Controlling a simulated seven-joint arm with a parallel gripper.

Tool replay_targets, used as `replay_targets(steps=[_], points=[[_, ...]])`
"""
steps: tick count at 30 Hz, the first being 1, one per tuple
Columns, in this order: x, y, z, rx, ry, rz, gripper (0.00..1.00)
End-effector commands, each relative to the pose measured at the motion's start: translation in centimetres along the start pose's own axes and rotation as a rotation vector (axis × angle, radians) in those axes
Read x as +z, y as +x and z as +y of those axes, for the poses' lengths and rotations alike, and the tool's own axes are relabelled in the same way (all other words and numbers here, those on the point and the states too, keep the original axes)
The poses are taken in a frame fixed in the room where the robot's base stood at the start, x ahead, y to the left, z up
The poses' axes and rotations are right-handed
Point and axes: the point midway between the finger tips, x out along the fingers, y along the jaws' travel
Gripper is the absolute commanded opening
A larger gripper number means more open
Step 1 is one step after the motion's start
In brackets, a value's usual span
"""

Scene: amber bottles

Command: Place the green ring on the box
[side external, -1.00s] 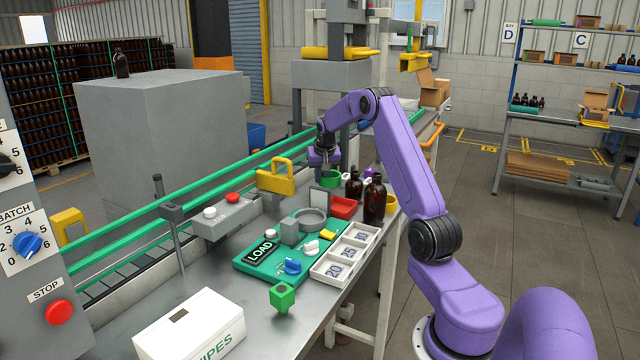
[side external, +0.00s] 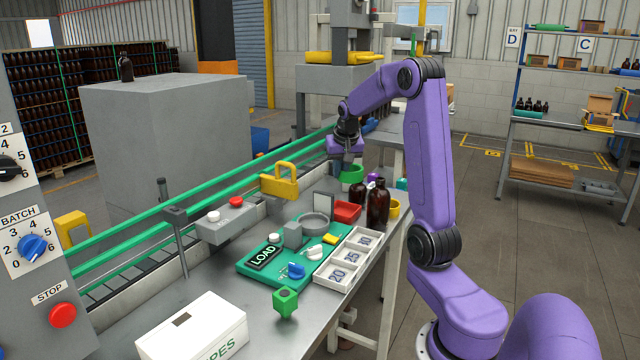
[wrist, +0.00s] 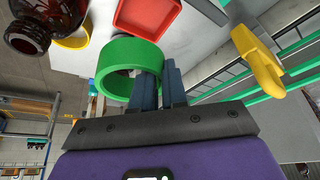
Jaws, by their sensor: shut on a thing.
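The green ring (side external: 352,175) hangs from my gripper (side external: 349,162) above the back part of the bench, behind the dark bottles. In the wrist view the ring (wrist: 125,50) is at the fingertips of my gripper (wrist: 162,72). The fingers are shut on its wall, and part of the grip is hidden. The white box (side external: 190,330) marked WIPES stands at the front left of the bench, well apart from my gripper. Its top shows a dark slot and nothing resting on it.
Two amber bottles (side external: 378,203), a red tray (side external: 347,212) and a yellow ring (side external: 393,209) stand near my gripper. A yellow handle (side external: 280,182) rises beside the conveyor.

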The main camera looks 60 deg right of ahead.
Motion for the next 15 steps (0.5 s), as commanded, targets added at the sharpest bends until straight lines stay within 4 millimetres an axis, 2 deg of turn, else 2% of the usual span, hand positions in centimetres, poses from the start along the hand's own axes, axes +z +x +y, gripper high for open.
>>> replay_targets(steps=[5, 8, 11, 15], points=[[0.3, -0.4, 0.0, -0.001, -0.002, 0.001, 0.00], [0.6, -0.7, -0.9, -0.010, -0.022, 0.001, 0.00], [1.3, -1.5, -3.2, -0.032, -0.076, 0.002, 0.00], [3.4, -3.4, -8.1, -0.083, -0.201, 0.002, 0.00]])
